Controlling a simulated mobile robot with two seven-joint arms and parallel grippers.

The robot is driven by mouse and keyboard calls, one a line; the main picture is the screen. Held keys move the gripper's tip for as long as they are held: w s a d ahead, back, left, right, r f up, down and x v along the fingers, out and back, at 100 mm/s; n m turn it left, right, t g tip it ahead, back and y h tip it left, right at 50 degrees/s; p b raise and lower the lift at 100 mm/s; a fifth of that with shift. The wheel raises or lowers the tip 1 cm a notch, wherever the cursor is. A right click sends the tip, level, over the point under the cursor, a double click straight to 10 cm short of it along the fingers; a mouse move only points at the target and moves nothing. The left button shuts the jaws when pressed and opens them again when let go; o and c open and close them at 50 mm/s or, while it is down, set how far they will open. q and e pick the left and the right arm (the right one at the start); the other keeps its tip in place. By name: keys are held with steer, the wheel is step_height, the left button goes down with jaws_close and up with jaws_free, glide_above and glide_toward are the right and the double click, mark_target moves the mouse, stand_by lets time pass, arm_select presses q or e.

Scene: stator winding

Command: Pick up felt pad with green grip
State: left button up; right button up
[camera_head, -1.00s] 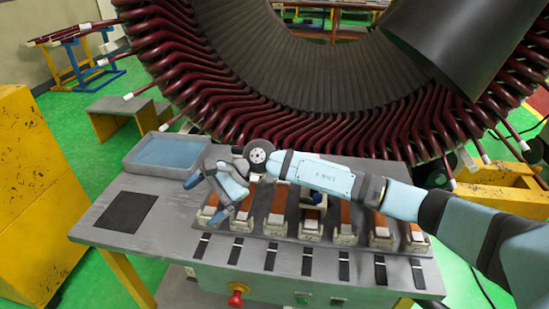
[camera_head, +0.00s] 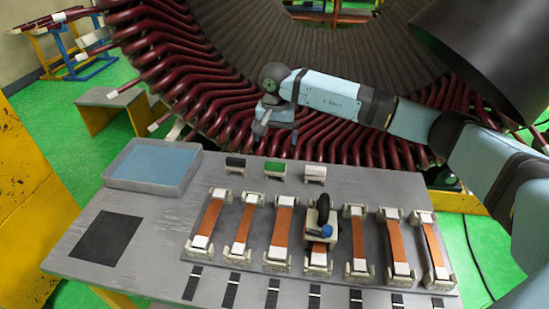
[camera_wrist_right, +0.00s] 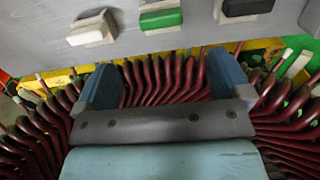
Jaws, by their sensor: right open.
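The felt pad with green grip (camera_head: 274,168) lies at the far edge of the grey table, between a pad with a black grip (camera_head: 235,162) and one with a white grip (camera_head: 315,173). In the right wrist view the green grip (camera_wrist_right: 160,19) is at the top centre, beyond my fingers, with the white one (camera_wrist_right: 91,31) to its left and the black one (camera_wrist_right: 248,7) to its right. My right gripper (camera_head: 263,124) is open and empty, apart from the pads and in front of the stator coils. It also shows in the wrist view (camera_wrist_right: 163,78). My left gripper is out of view.
The stator's dark red coil ends (camera_head: 215,92) rise close behind the table. A blue-bottomed tray (camera_head: 152,185) stands at the table's left, with a black mat (camera_head: 107,239) in front. A fixture (camera_head: 340,270) with several orange strips fills the right side.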

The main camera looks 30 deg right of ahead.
mark_target(275, 163)
steer(key=shift+w+d+f, duration=0.1)
steer(key=shift+w+f, duration=0.2)
steer(key=shift+w, duration=0.05)
steer(key=f, duration=0.6)
steer(key=f+p, duration=0.1)
steer(key=f, duration=0.1)
steer(key=shift+s+f, duration=0.3)
steer(key=shift+f, duration=0.1)
step_height(275, 163, down, 4)
steer(key=shift+w+f+p, duration=0.1)
steer(key=shift+w+p, duration=0.05)
steer(key=shift+p, duration=0.25)
steer(key=c, duration=1)
